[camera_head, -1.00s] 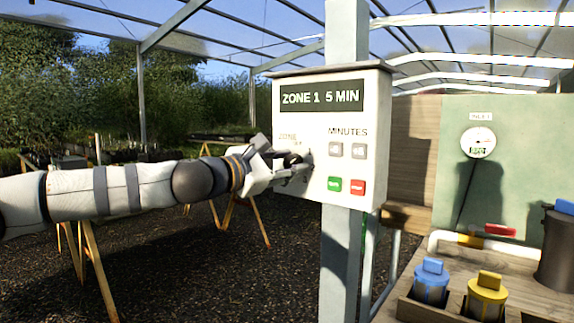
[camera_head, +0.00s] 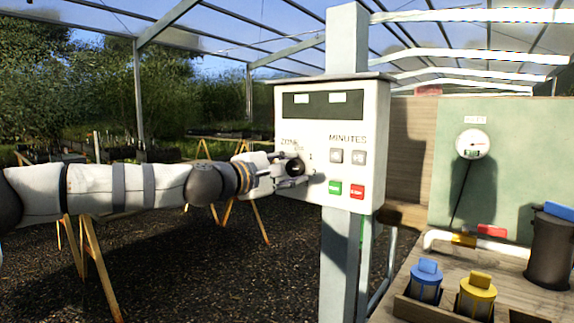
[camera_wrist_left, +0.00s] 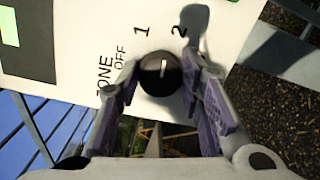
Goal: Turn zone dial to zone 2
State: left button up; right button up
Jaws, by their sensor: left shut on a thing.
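The zone dial (camera_wrist_left: 158,76) is a round black knob with a white pointer line on the white control box (camera_head: 362,112). In the left wrist view the marks OFF, 1 and 2 arc around it. The pointer appears to lie between 1 and 2. My left gripper (camera_wrist_left: 165,84) is shut on the dial, a finger on either side; it shows in the head view (camera_head: 291,169), partly covering the dial. The display (camera_head: 322,104) shows two pale blocks and no readable text. My right gripper is not in view.
Two grey buttons (camera_head: 347,157) under MINUTES, a green button (camera_head: 335,188) and a red button (camera_head: 357,192) sit right of the dial. The box is on a grey post (camera_head: 338,265). A bench with a blue-topped canister (camera_head: 427,280) and a yellow-topped one (camera_head: 477,296) stands at right.

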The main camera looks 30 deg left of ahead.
pick_arm(q)
jog(key=shift+r+m+p, duration=0.1)
jog(key=shift+m+p, duration=0.35)
jog(key=shift+m, duration=1.05)
jog(key=o, duration=1.2)
jog(key=shift+c, duration=0.2)
jog(key=s+a, duration=0.1)
jog(key=s, duration=1.1)
jog(key=shift+a+r, duration=0.2)
jog(key=shift+a, duration=0.05)
